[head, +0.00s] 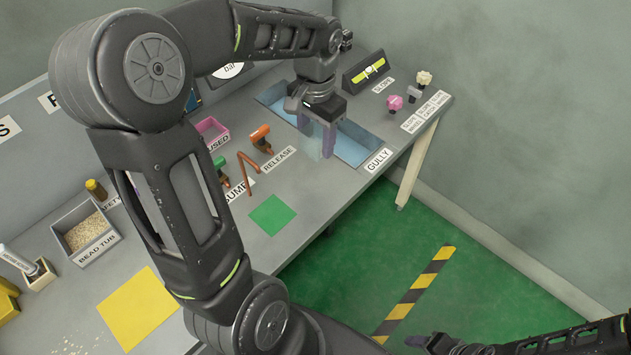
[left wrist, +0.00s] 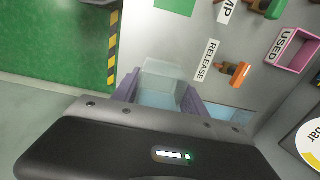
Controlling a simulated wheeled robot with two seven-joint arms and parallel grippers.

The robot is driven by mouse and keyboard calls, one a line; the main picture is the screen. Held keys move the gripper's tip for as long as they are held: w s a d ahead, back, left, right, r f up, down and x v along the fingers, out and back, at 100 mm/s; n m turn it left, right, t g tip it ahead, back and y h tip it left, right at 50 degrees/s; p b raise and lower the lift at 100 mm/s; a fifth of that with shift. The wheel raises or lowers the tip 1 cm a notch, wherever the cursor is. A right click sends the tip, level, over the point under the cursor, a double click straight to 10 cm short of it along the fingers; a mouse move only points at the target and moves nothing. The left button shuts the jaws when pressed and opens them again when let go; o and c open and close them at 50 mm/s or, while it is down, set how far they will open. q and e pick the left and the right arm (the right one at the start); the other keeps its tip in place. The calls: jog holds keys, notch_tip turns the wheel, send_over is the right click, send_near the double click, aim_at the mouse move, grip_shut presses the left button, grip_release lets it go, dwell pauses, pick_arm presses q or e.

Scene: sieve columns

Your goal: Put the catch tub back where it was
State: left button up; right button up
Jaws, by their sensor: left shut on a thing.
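My left gripper (head: 317,138) is over the blue gully (head: 358,143) near the right end of the bench. It is shut on a clear, see-through tub (head: 311,147), which looks like the catch tub. In the left wrist view the tub (left wrist: 160,78) shows between the two purple fingers, with the blue gully behind it. I cannot tell whether the tub touches the gully. My right gripper (head: 432,343) is at the bottom right over the green floor, away from the bench; its jaws are too small to read.
An orange release handle (head: 261,138), a bent orange rod (head: 249,172) and a pink used bin (head: 211,131) stand left of the gully. A green square (head: 271,214) and yellow square (head: 139,306) lie on the bench. Knobs (head: 394,102) stand at the right end.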

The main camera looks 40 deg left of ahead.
pick_arm(q)
jog(key=shift+w, duration=0.15)
jog(key=b, duration=0.1)
send_over(316, 177)
jog(key=shift+f, duration=3.1)
jog(key=shift+f+b, duration=0.3)
jog(key=shift+f, duration=1.55)
jog(key=shift+f, duration=0.15)
jog(key=shift+f, duration=0.1)
jog(key=o, duration=1.4)
jog(key=shift+c, duration=0.2)
